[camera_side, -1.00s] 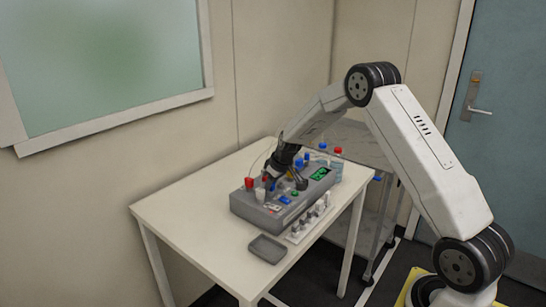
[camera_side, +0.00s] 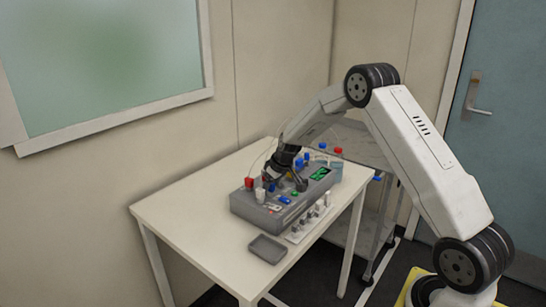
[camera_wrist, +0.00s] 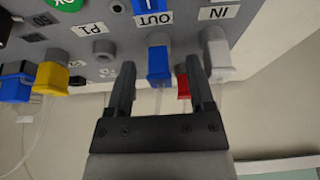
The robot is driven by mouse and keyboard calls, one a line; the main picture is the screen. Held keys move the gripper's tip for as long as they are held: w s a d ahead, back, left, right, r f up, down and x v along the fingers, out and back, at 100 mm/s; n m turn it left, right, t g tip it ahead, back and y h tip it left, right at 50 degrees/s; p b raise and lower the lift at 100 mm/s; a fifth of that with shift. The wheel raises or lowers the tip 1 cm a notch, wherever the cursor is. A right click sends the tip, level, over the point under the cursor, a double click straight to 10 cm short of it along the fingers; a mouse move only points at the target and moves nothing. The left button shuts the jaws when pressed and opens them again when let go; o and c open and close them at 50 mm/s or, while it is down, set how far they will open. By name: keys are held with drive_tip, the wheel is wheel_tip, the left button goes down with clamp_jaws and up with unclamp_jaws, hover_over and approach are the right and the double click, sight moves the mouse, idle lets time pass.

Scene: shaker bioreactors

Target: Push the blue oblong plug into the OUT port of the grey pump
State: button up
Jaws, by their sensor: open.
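The grey pump (camera_side: 262,208) sits on the table in the side view, and its face fills the top of the wrist view, upside down. In the wrist view, a blue oblong plug (camera_wrist: 159,66) stands at the grey collar beside the OUT label (camera_wrist: 153,20); how deep it sits I cannot tell. My gripper (camera_wrist: 158,66) is open, one finger on each side of the blue plug, with a visible gap on both sides. In the side view my gripper (camera_side: 284,181) is over the pump, and its wrist hides part of it.
A white plug (camera_wrist: 217,58) is at the IN port, close to one finger. A red piece (camera_wrist: 183,86) shows beyond the OUT plug. A yellow plug (camera_wrist: 50,80) and another blue plug (camera_wrist: 15,88) are at the left. A grey tray (camera_side: 267,249) lies on the table (camera_side: 190,220), whose front left is clear.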

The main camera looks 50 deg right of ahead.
drive_tip(key=shift+r, duration=0.1)
drive_tip(key=v, duration=0.7)
drive_tip(key=shift+r, duration=0.3)
drive_tip(key=shift+s+a, duration=0.1)
drive_tip(key=shift+s, duration=0.1)
drive_tip(key=s+a+g, duration=0.2)
drive_tip(key=s+a, duration=1.7)
drive_tip(key=s, duration=0.4)
drive_tip(key=shift+a+f, duration=0.4)
